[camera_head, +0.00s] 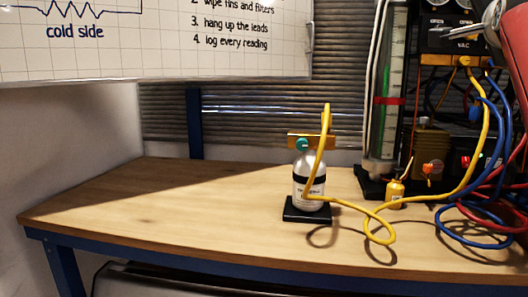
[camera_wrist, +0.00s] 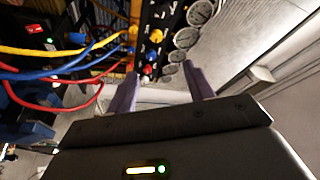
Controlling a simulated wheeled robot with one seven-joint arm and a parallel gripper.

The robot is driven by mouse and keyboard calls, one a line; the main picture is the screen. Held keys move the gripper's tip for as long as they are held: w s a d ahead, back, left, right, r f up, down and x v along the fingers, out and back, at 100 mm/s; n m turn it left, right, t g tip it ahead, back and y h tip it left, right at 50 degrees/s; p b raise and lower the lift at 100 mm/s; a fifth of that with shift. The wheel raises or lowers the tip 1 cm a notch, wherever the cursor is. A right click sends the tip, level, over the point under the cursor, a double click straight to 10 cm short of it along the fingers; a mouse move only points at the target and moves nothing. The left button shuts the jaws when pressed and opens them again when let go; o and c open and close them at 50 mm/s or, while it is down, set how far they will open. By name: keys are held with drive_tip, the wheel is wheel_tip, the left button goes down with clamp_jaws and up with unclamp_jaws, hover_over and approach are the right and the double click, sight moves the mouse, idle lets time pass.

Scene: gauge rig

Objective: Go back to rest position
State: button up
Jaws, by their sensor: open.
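My gripper (camera_wrist: 162,92) shows in the wrist view with its two purple fingers apart. I see nothing between the fingers. Beyond them is a dark panel (camera_wrist: 150,40) with yellow, blue and red knobs and a row of round gauges (camera_wrist: 187,38). In the head view, part of my arm shows at the upper right edge, in front of the rig; the fingertips cannot be made out there.
A wooden bench (camera_head: 130,215) holds a small bottle (camera_head: 309,180) on a black base, with a yellow hose (camera_head: 380,222) running right. Blue hoses (camera_head: 480,238) and red hoses hang at the right. A whiteboard (camera_head: 150,45) hangs above. The bench's left side is clear.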

drive_tip(key=a+f+n+g+y, duration=0.2)
drive_tip(key=a+f+n+y, duration=0.4)
drive_tip(key=f, duration=0.7)
drive_tip(key=a+f+n+g+y, duration=0.1)
drive_tip(key=a+f+n+g, duration=0.15)
drive_tip(key=a+f, duration=0.75)
drive_tip(key=s+a+f+n+g+y, duration=0.1)
drive_tip(key=s+a+f+n+g, duration=0.1)
drive_tip(key=f, duration=0.8)
drive_tip(key=s+a+f+n+g+y, duration=0.1)
drive_tip(key=s+a+f+n+g, duration=0.1)
drive_tip(key=s+f+n, duration=0.3)
drive_tip(key=s+a+f+n+g+y, duration=0.1)
drive_tip(key=s+f, duration=0.6)
drive_tip(key=f, duration=0.7)
drive_tip(key=a+n+g, duration=0.1)
drive_tip(key=a+n, duration=0.1)
drive_tip(key=shift+s+a+f+n+y, duration=0.25)
drive_tip(key=shift+a+f+n+y, duration=0.05)
drive_tip(key=shift+n, duration=0.05)
